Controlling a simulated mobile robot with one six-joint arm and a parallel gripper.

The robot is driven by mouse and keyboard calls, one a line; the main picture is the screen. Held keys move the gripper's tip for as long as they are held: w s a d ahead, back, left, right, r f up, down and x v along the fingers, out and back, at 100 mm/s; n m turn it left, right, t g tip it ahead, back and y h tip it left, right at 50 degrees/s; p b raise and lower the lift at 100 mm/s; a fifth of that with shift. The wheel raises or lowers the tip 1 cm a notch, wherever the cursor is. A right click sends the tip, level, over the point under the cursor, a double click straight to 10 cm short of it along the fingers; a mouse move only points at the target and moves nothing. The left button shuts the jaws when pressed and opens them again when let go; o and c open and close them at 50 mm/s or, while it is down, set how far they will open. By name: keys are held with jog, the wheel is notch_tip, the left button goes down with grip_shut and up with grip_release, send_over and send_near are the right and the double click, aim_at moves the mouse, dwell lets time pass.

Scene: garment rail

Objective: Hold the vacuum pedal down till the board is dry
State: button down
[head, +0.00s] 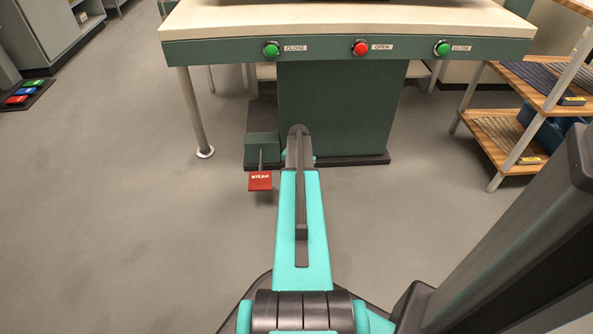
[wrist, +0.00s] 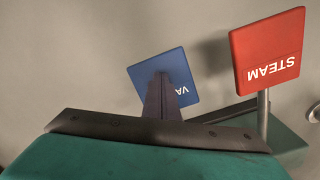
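The blue vacuum pedal (wrist: 181,66) shows in the wrist view, with only the letters "VA" readable on it. My gripper (wrist: 163,82) has its dark fingers together and empty, with their tips over the middle of this pedal. I cannot tell whether they touch it or press it down. The red STEAM pedal (wrist: 268,52) stands to the right on its stem, clear of the fingers. In the head view the STEAM pedal (head: 260,181) is left of my arm; the vacuum pedal and my gripper are hidden behind the arm.
The press table (head: 350,48) carries a red OPEN button (head: 360,48) between two green CLOSE buttons (head: 271,49). Its green pedestal (head: 340,105) stands beyond my arm. A wooden shelf unit (head: 525,80) is at right; another pedal set (head: 25,92) lies far left.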

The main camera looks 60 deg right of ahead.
notch_tip(320, 180, up, 7)
jog(key=p, duration=0.5)
dwell(0.3)
jog(key=shift+f, duration=0.1)
dwell(0.4)
